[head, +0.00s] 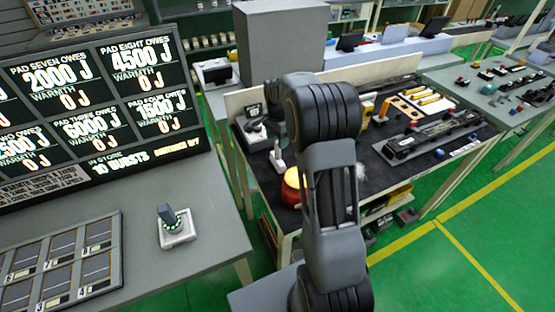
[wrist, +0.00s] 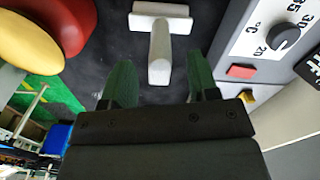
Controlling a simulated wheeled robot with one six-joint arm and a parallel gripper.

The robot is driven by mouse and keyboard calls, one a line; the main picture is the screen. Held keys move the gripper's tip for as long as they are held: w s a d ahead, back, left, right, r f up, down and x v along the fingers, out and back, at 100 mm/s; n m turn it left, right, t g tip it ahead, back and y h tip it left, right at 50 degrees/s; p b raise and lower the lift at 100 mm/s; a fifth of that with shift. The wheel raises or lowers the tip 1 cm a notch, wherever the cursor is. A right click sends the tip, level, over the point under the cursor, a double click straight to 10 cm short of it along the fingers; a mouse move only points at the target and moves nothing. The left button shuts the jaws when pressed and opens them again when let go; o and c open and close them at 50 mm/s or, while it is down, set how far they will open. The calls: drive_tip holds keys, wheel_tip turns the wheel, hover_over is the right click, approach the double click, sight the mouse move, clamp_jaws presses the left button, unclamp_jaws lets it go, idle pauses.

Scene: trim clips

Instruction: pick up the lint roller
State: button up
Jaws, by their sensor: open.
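A white T-shaped thing, which looks like the lint roller (wrist: 160,50), lies on the dark mat in the wrist view. Its crossbar is at the top and its handle points down toward my gripper. In the head view it shows as a small white shape (head: 277,158) on the bench, left of my arm. My gripper (wrist: 161,78) is open, with one green finger on each side of the handle's near end in the picture. No contact shows, and I cannot tell the height gap. In the head view my arm hides most of the gripper.
A red and yellow round thing (wrist: 62,25) lies left of the roller. A grey box with a dial (wrist: 285,38) and a red button (wrist: 241,71) stands to its right. In the head view, a long tool tray (head: 432,137) lies farther right on the bench.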

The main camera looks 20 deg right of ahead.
sight(277, 159)
drive_tip(key=shift+f+p, duration=0.85)
drive_tip(key=shift+f, duration=1.8)
drive_tip(key=shift+c, duration=0.4)
clamp_jaws()
